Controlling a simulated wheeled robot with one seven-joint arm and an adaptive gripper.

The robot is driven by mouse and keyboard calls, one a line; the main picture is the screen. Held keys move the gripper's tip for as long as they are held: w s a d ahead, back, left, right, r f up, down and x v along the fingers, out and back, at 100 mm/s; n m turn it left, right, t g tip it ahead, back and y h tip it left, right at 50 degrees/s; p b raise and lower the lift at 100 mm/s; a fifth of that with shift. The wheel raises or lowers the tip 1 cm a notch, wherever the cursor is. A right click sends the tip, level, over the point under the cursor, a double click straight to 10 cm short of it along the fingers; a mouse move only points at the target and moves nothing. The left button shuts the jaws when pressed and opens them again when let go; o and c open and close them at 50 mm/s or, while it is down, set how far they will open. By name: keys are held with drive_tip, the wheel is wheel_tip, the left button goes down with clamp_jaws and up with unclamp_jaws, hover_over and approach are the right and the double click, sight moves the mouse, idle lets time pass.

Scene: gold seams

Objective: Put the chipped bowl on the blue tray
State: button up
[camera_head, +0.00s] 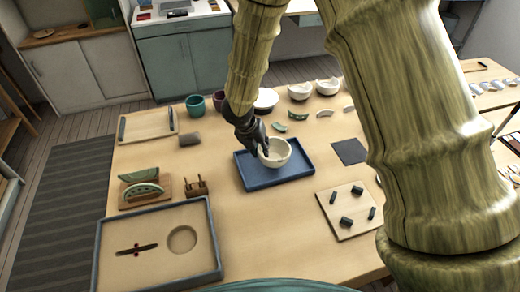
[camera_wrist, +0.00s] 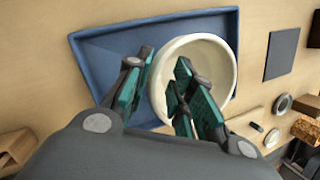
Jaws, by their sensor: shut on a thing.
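A cream bowl (camera_head: 277,153) is at the blue tray (camera_head: 262,184), over its middle in the head view. My gripper (camera_head: 262,147) is shut on the bowl's left wall. In the wrist view the bowl (camera_wrist: 212,60) has one finger inside it and one outside, with the rim between the fingertips (camera_wrist: 158,85). The blue tray (camera_wrist: 100,55) lies behind and beside the bowl there. The bowl looks roughly upright. I cannot tell whether its base touches the tray. No chip shows clearly on this bowl; the fingers cover part of its rim.
White bowls (camera_head: 300,91) with broken rims, cups (camera_head: 196,105) and shards stand along the table's back. A dark square mat (camera_head: 349,151) lies right of the tray. A board with dark blocks (camera_head: 340,222) is at front right, and a large framed tray (camera_head: 210,262) at front left.

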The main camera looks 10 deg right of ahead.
drive_tip(key=shift+f, duration=0.8)
drive_tip(key=shift+f, duration=0.1)
drive_tip(key=o, duration=1)
drive_tip(key=shift+r, duration=0.2)
drive_tip(key=b+v, duration=0.1)
drive_tip(key=v, duration=1.1)
drive_tip(key=shift+f, duration=0.1)
